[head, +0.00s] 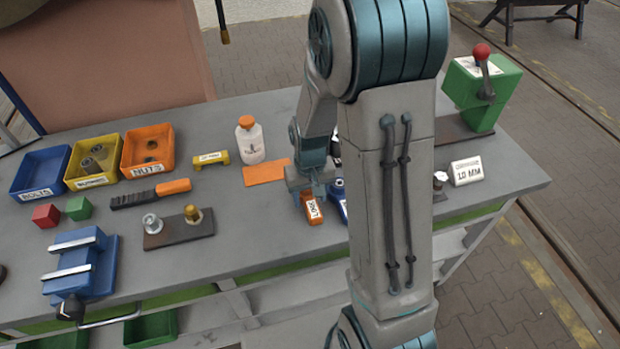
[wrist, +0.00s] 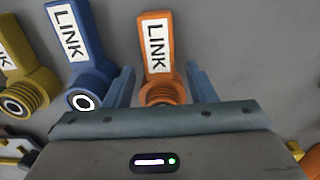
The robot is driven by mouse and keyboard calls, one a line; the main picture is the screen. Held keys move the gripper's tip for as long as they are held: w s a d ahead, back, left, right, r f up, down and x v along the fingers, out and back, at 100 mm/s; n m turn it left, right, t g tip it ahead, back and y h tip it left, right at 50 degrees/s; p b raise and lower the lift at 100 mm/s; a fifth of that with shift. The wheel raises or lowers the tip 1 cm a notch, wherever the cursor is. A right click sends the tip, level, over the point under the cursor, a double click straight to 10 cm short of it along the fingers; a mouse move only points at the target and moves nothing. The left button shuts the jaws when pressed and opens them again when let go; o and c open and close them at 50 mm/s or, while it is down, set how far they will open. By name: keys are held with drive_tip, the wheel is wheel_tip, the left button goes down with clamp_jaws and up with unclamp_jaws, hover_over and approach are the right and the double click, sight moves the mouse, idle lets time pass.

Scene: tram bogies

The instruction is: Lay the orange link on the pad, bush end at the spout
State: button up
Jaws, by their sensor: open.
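The orange link (wrist: 158,45) lies on the bench with a white LINK label; in the head view (head: 311,208) it is below my gripper (head: 310,186). In the wrist view my gripper (wrist: 160,76) is open, one finger on each side of the orange link near its ribbed bush end (wrist: 160,92). The bush end is partly hidden by the gripper body. The flat orange pad (head: 266,173) lies bare to the left of my gripper. A white bottle (head: 250,146) with an orange cap stands behind the pad; I cannot make out its spout clearly.
A blue link (wrist: 82,45) lies close left of the orange one in the wrist view, with a yellow link (wrist: 28,62) beyond. A dark plate (head: 180,229) with bolts, an orange-handled brush (head: 150,194) and a yellow block (head: 211,158) lie left of the pad. My arm hides part of the bench.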

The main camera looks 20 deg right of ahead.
sight(310, 200)
wheel_tip(310, 200, up, 11)
drive_tip(key=s+r+t, duration=0.3)
drive_tip(key=s+r, duration=0.5)
drive_tip(key=s, duration=0.6)
drive_tip(key=shift+t+b, duration=0.3)
drive_tip(key=shift+b, duration=0.05)
drive_tip(key=shift+s+d, duration=0.1)
drive_tip(key=c, duration=0.3)
